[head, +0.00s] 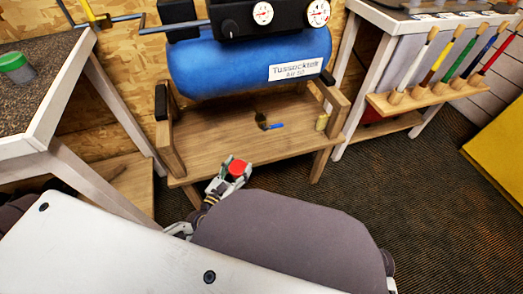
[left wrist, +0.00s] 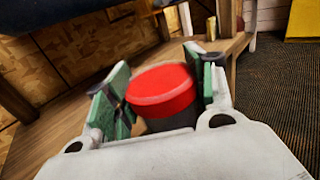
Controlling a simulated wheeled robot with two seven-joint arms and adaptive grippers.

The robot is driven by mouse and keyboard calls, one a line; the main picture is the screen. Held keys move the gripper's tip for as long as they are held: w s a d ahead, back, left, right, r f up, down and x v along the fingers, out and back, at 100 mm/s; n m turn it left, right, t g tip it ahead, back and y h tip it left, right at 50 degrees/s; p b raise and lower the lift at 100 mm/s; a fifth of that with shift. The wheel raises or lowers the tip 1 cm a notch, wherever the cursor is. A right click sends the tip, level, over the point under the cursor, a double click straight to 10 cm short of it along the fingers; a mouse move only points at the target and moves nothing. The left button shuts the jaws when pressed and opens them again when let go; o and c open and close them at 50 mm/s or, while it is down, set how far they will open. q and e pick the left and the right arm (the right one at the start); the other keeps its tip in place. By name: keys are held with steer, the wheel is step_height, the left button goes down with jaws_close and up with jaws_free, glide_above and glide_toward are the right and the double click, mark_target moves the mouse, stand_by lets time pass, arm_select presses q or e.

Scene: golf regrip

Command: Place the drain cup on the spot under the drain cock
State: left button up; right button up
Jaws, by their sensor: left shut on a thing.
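The drain cup, dark with a red top (head: 239,167), is held in my left gripper (head: 237,173) in front of the wooden stand's front edge. In the left wrist view the cup's red top (left wrist: 162,88) shows between the green-padded fingers of the left gripper (left wrist: 160,95), with its dark body partly hidden below. A small dark fitting with a blue lever (head: 275,126), which looks like the drain cock, shows below the blue tank (head: 250,60). I cannot make out a marked spot clearly. My right gripper is not in view.
The wooden stand's shelf (head: 215,150) is mostly bare. A small brass-coloured cylinder (head: 321,122) stands at its right end, also in the left wrist view (left wrist: 211,28). Stand posts flank the shelf. A bench with a green-lidded cup (head: 15,66) is at left; a club rack (head: 430,95) is at right.

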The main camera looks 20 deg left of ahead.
arm_select(q)
steer(key=shift+w, duration=0.1)
steer(key=w+d+b, duration=0.2)
steer(key=w+d, duration=0.1)
steer(key=w, duration=1.3)
steer(key=shift+w, duration=0.3)
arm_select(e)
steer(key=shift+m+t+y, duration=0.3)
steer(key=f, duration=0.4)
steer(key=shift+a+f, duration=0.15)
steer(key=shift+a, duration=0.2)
arm_select(q)
steer(key=shift+d, duration=0.1)
steer(key=shift+w+d+f+b, duration=0.1)
steer(key=shift+w+f+b, duration=0.35)
steer(key=shift+f+b, duration=0.95)
steer(key=shift+f, duration=0.4)
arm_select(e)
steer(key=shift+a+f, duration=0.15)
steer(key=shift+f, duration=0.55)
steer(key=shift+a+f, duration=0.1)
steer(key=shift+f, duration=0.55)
arm_select(q)
steer(key=shift+f, duration=0.1)
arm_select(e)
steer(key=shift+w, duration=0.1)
